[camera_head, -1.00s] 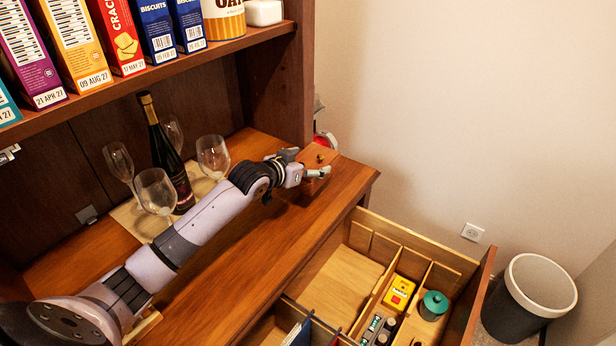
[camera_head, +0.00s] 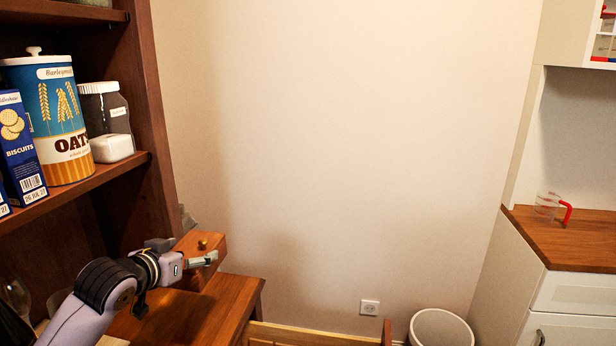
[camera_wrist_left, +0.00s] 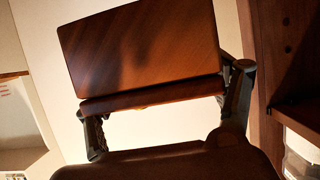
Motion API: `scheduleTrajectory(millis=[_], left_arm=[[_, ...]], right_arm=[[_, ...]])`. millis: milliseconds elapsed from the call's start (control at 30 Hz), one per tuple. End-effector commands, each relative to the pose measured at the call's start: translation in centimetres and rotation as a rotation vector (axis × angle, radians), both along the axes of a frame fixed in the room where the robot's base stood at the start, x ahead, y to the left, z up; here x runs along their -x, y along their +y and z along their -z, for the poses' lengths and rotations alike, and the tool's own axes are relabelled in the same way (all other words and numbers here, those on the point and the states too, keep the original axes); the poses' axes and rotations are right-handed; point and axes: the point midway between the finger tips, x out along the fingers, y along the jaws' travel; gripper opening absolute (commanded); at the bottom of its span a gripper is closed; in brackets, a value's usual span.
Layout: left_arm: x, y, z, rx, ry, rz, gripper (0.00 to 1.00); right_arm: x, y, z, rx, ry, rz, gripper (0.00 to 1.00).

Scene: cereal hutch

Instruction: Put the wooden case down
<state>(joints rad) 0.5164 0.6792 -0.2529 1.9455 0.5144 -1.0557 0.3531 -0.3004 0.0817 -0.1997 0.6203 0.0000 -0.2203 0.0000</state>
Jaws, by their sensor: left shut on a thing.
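The wooden case (camera_head: 208,242) is a reddish-brown box with a small brass knob. It is at the right end of the hutch counter (camera_head: 226,302), next to the upright side panel. I cannot tell whether it touches the counter or is held just above it. My left gripper (camera_head: 190,258) is shut on the case. In the left wrist view the case (camera_wrist_left: 140,48) spans between the two fingers, its broad flat face showing. My right gripper is not in view.
The shelf above holds an oats canister (camera_head: 48,115), a glass jar (camera_head: 106,122) and biscuit boxes (camera_head: 20,150). The hutch side panel (camera_head: 155,130) rises close behind the case. A bin (camera_head: 440,328) stands on the floor. A white cabinet (camera_head: 575,290) with a measuring jug (camera_head: 550,207) is at right.

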Motion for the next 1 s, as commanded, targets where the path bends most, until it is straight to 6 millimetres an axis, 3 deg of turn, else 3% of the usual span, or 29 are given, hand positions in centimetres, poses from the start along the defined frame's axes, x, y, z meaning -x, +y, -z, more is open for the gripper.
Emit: scheduleTrajectory(millis=[33, 200, 433, 633, 1000], left_arm=[[1.3, -2.1, -1.0, 0.003, -0.009, 0.008, 0.34], [6.2, -6.6, -3.2, 0.006, -0.011, -0.034, 0.34], [11.6, -8.9, -6.0, 0.005, -0.010, -0.119, 0.34], [13.2, -9.2, -6.5, 0.006, -0.004, -0.148, 0.34], [13.2, -9.2, -6.4, 0.007, -0.002, -0.148, 0.34]], right_arm=[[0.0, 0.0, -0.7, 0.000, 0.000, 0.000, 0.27], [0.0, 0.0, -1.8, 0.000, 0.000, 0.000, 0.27], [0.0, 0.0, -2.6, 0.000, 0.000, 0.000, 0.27], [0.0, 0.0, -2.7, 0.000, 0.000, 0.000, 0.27], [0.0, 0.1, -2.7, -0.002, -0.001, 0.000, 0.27]])
